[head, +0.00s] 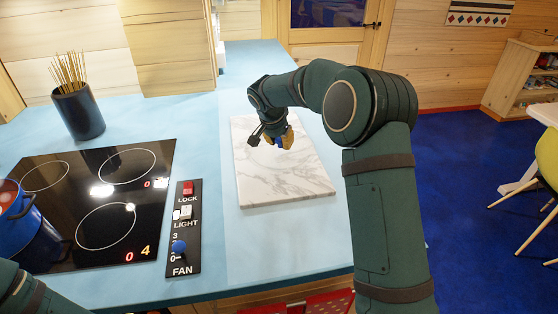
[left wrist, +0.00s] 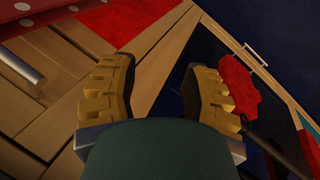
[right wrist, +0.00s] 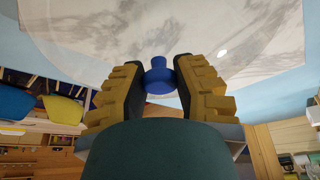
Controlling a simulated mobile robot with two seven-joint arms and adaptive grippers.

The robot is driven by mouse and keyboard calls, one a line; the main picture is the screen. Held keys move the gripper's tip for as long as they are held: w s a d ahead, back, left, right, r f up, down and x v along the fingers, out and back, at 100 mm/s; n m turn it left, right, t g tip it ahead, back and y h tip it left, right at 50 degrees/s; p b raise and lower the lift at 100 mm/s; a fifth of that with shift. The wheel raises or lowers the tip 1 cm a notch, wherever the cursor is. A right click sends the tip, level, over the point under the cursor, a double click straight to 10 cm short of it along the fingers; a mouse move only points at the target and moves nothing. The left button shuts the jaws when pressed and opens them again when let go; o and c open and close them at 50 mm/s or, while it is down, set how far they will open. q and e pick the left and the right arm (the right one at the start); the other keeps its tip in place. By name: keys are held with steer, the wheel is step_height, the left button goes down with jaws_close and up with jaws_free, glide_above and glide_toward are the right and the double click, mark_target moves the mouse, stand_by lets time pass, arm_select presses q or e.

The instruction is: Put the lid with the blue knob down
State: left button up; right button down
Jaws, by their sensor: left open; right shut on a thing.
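The blue knob (right wrist: 158,76) of the lid is between the fingers of my right gripper (right wrist: 160,82) in the right wrist view. My right gripper (head: 283,139) is shut on it over the white marble board (head: 285,187) in the head view. The lid's body looks like clear glass; only a faint curved rim shows against the marble in the right wrist view. I cannot tell whether the lid touches the board or hangs just above it. My left gripper (left wrist: 160,85) is open and empty in the left wrist view, low before wooden cabinet fronts.
Left of the board are a black control panel (head: 185,243), a glass hob (head: 138,217) and a blue pot (head: 28,232). A dark holder with sticks (head: 79,113) stands behind. The board's front part is bare. A red cloth-like thing (left wrist: 238,86) is near my left gripper.

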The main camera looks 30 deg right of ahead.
step_height(320, 180, down, 6)
steer(key=shift+f+b, duration=0.2)
steer(key=shift+b, duration=0.3)
steer(key=shift+r, duration=0.1)
steer(key=c, duration=1.1)
jaws_free()
steer(key=shift+f, duration=0.25)
steer(key=shift+c, duration=0.2)
steer(key=o, duration=0.4)
steer(key=shift+c, duration=0.2)
steer(key=shift+r, duration=0.15)
